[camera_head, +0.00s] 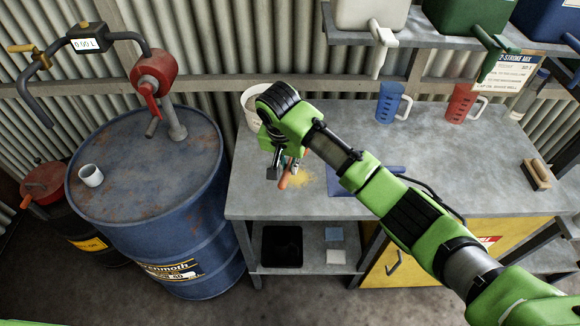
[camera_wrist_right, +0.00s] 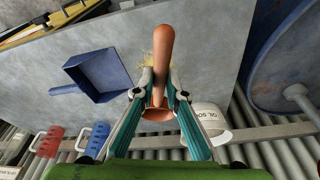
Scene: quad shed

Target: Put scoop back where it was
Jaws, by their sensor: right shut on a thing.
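My right gripper (camera_head: 287,166) is over the left part of the grey workbench. It is shut on the orange-brown scoop (camera_head: 284,181). In the right wrist view the scoop (camera_wrist_right: 161,48) stands between the two fingers (camera_wrist_right: 157,94), its long rounded end pointing away and its flared end near the palm. A white bucket (camera_head: 249,112) stands at the back left of the bench, partly hidden by my arm; its lettering, starting "OIL SO", shows in the right wrist view (camera_wrist_right: 211,122). My left gripper is not in view.
Yellow loose material (camera_head: 304,183) lies on the bench by the scoop. A blue dustpan (camera_head: 345,181) lies to its right. A blue jug (camera_head: 387,103), a red jug (camera_head: 459,104) and a brush (camera_head: 535,175) are farther right. A blue drum (camera_head: 150,165) stands left of the bench.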

